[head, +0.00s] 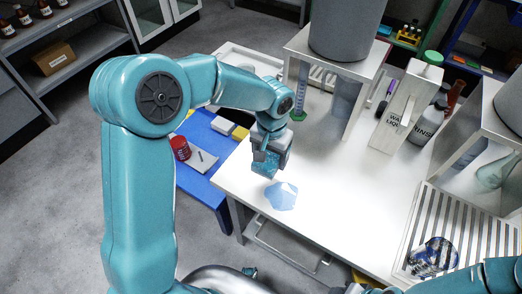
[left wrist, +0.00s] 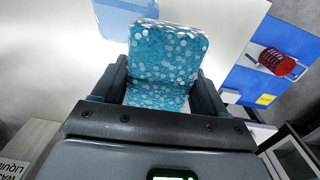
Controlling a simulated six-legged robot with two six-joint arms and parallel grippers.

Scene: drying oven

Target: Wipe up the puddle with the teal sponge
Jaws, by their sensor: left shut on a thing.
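The teal sponge (head: 265,163) is speckled with pale dots and sits between the fingers of my left gripper (head: 270,150), which is shut on it. In the left wrist view the sponge (left wrist: 165,62) fills the space between the two dark fingers (left wrist: 162,88). The puddle (head: 281,196) is a pale blue patch on the white table, just below and right of the sponge in the head view. It also shows in the left wrist view (left wrist: 115,18), partly hidden behind the sponge. I cannot tell whether the sponge touches the table. My right gripper is not clearly in view.
The white table (head: 330,215) is clear around the puddle. A waste liquid container (head: 398,110), bottles (head: 428,125) and a slatted rack (head: 475,235) stand to the right. A grey vessel on a stand (head: 345,30) is at the back. A blue bench (head: 205,150) holds a red object (head: 180,148).

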